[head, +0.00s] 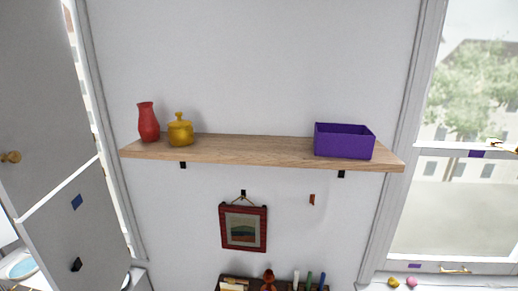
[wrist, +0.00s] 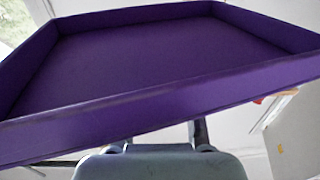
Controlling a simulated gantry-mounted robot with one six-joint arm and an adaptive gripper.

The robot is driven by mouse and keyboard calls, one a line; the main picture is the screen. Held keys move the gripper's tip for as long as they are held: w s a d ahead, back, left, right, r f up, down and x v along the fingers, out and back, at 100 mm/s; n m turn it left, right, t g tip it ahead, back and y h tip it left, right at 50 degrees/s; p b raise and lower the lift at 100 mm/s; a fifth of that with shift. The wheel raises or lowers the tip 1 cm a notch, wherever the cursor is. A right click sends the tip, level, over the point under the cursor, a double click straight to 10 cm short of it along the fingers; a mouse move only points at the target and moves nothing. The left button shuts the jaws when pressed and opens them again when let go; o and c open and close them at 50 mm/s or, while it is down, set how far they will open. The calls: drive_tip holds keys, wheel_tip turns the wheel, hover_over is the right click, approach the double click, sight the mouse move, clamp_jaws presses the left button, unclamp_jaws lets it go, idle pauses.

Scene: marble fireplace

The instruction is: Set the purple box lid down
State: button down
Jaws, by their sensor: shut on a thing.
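The purple box lid (wrist: 165,60) fills most of the wrist view, its flat inner face and raised rims showing. My gripper (wrist: 163,148) is at the bottom of that view, shut on the lid near its closest rim; the fingertips are mostly hidden. The lid looks tilted in this view, with nothing seen touching its far side. The open purple box (head: 344,141) stands without a lid on the right part of the wooden shelf (head: 255,151) in the head view. My gripper and the lid are not seen in the head view.
A yellow lidded pot (head: 180,131) and a red vase (head: 148,122) stand at the shelf's left end. The shelf between pot and box is clear. A framed picture (head: 243,228) hangs below. A window (head: 465,130) is at right, and a grey door (head: 45,110) at left.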

drive_tip(key=s+a+f, duration=0.3)
drive_tip(key=s, duration=0.3)
drive_tip(key=s+a+f+y, duration=0.1)
drive_tip(key=s+a+f, duration=0.3)
drive_tip(key=s, duration=0.3)
drive_tip(key=shift+a+n+p, duration=0.25)
drive_tip(key=shift+n+p, duration=0.1)
drive_tip(key=shift+n, duration=0.05)
drive_tip(key=shift+f, duration=0.1)
